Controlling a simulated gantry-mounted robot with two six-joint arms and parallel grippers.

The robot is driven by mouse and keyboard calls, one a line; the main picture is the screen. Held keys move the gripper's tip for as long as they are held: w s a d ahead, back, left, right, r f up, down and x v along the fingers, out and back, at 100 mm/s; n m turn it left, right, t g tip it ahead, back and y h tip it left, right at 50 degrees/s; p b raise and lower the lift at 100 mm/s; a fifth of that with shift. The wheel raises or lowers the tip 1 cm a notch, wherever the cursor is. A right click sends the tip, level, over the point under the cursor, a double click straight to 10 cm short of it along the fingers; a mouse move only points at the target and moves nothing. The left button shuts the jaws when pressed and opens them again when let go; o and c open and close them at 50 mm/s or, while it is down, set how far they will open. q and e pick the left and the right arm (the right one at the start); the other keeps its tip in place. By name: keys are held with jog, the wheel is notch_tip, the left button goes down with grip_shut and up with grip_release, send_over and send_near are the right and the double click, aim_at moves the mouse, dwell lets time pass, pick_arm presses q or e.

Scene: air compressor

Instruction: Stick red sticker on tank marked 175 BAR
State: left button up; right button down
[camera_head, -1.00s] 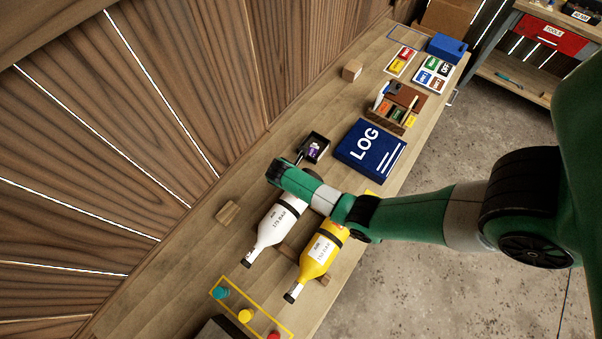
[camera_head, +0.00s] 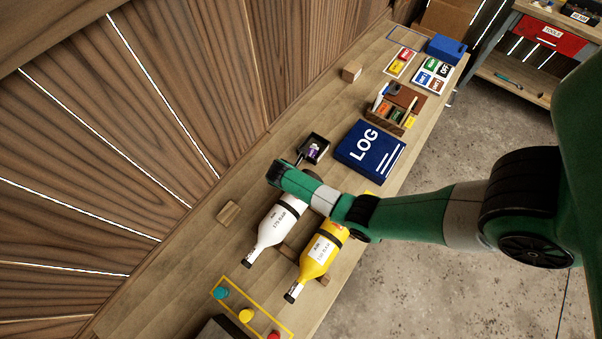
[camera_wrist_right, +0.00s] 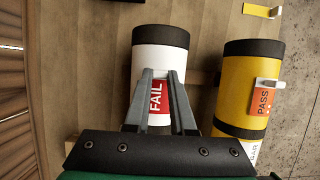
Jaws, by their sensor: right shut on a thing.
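The white tank (camera_head: 273,228) lies on the bench; its small printed label seems to read 175 BAR. The yellow tank (camera_head: 319,252) lies beside it on the right with a different, blurred BAR label. In the right wrist view, my right gripper (camera_wrist_right: 163,73) is over the white tank (camera_wrist_right: 160,52), shut on a red FAIL sticker (camera_wrist_right: 157,97). The sticker lies against or just above the tank; I cannot tell which. An orange PASS sticker (camera_wrist_right: 262,101) is on the yellow tank (camera_wrist_right: 240,78). My right arm hides its gripper in the head view. My left gripper is out of view.
A black tray (camera_head: 323,146), a blue LOG book (camera_head: 385,165) and a wooden organizer (camera_head: 407,97) lie farther along the bench. A wood block (camera_head: 229,212) is left of the white tank. Colored knobs in a yellow outline (camera_head: 232,304) are at the near end.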

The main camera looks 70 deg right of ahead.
jog(key=shift+f+b, duration=0.55)
jog(key=shift+f, duration=0.15)
dwell(0.8)
dwell(0.3)
jog(key=c, duration=0.7)
grip_release()
jog(key=shift+r, duration=0.1)
jog(key=p+v, duration=0.2)
jog(key=v, duration=0.9)
jog(key=shift+a+r+p, duration=0.15)
jog(key=shift+r+p, duration=0.05)
jog(key=shift+p, duration=0.15)
